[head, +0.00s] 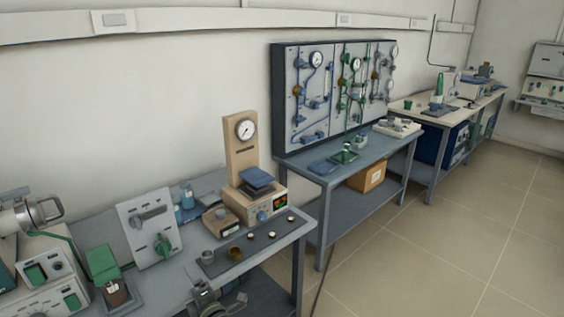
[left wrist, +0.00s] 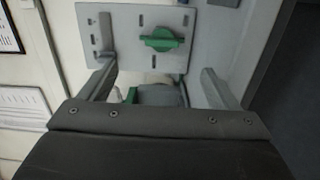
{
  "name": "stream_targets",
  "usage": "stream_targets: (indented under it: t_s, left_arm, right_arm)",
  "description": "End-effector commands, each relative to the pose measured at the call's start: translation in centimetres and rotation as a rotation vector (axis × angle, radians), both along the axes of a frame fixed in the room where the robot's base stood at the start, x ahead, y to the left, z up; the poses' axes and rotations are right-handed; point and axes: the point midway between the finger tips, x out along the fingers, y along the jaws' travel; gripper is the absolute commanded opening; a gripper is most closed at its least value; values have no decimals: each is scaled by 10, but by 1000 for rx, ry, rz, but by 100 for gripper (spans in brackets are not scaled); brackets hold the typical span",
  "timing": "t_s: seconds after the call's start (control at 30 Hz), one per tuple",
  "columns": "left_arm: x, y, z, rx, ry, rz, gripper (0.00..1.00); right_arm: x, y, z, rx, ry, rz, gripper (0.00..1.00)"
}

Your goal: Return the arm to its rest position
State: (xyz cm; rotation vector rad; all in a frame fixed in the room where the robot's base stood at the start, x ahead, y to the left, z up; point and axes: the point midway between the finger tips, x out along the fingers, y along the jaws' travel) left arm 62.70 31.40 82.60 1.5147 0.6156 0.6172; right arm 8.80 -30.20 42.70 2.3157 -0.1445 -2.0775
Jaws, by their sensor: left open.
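My left gripper (head: 222,302) shows at the bottom of the head view, low by the front edge of the near grey bench (head: 190,270). In the left wrist view its two fingers (left wrist: 157,88) stand wide apart, with nothing held between them. Beyond the fingers is a pale upright panel with a green knob (left wrist: 165,40). The panel (head: 140,218) also stands on the near bench in the head view. Most of my left arm is hidden below the frame. My right gripper is not in view.
A wooden gauge stand (head: 238,150) and a dark mat (head: 225,262) with small cups sit on the near bench. A green block (head: 102,262) and a furnace-like device (head: 30,215) are at left. Open tiled floor (head: 420,260) lies at right.

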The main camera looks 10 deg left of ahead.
Motion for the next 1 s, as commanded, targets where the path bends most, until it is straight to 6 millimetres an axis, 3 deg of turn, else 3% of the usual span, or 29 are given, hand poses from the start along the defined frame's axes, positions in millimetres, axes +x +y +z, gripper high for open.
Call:
stream_targets:
  t_s: [0.27, 0.47, 0.73, 1.0]
  left_arm:
    - [-5, -29, 23, 203, 51, -375, 84]
    - [-33, -61, 30, 411, 174, -662, 84]
    - [-101, -90, 15, 694, 461, -986, 84]
    - [-198, -81, -9, 911, 879, -1218, 84]
  right_arm:
    - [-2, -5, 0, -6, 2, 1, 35]
    - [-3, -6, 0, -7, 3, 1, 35]
    - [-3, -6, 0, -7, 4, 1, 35]
    - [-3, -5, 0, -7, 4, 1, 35]
